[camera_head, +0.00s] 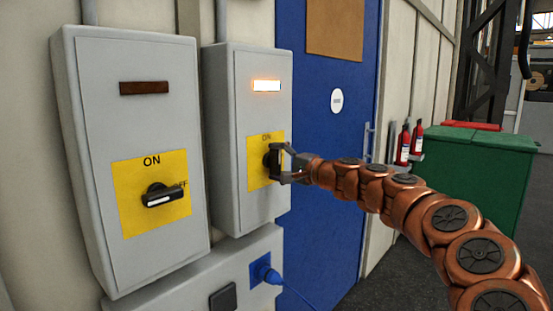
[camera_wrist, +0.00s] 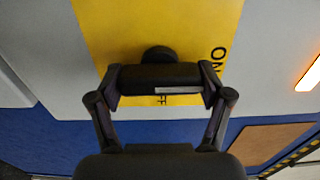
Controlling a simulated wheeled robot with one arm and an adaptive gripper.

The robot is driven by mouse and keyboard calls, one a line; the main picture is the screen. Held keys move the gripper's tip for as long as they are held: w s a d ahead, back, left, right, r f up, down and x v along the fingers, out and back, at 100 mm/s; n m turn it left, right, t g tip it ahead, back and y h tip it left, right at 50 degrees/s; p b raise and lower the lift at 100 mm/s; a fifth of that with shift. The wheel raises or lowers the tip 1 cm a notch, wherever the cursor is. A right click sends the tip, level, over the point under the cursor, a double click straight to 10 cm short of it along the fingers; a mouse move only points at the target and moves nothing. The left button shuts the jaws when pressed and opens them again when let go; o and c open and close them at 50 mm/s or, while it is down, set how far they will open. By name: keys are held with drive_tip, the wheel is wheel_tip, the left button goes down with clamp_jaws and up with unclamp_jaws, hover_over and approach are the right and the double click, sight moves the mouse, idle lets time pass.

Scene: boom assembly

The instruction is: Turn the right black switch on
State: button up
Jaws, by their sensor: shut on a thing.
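The right black switch (camera_head: 267,160) sits on a yellow plate on the right grey box. Its indicator lamp (camera_head: 267,86) glows bright white-orange. In the wrist view the switch handle (camera_wrist: 150,78) lies along the line toward the "ON" lettering, its white stripe nearer that end, and the letters "FF" show below it. My gripper (camera_head: 279,162) is shut on the handle, with one finger at each end of it; it also shows in the wrist view (camera_wrist: 160,88). In the head view the fingers partly hide the handle.
The left grey box has a similar black switch (camera_head: 162,196), turned toward OFF, and a dark lamp (camera_head: 144,88). A blue plug (camera_head: 265,272) with a cable is below. A blue door (camera_head: 335,150), fire extinguishers (camera_head: 404,145) and a green bin (camera_head: 470,175) stand to the right.

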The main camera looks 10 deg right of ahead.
idle(0.5)
drive_tip(key=o, duration=1.1)
drive_tip(key=v, duration=1.2)
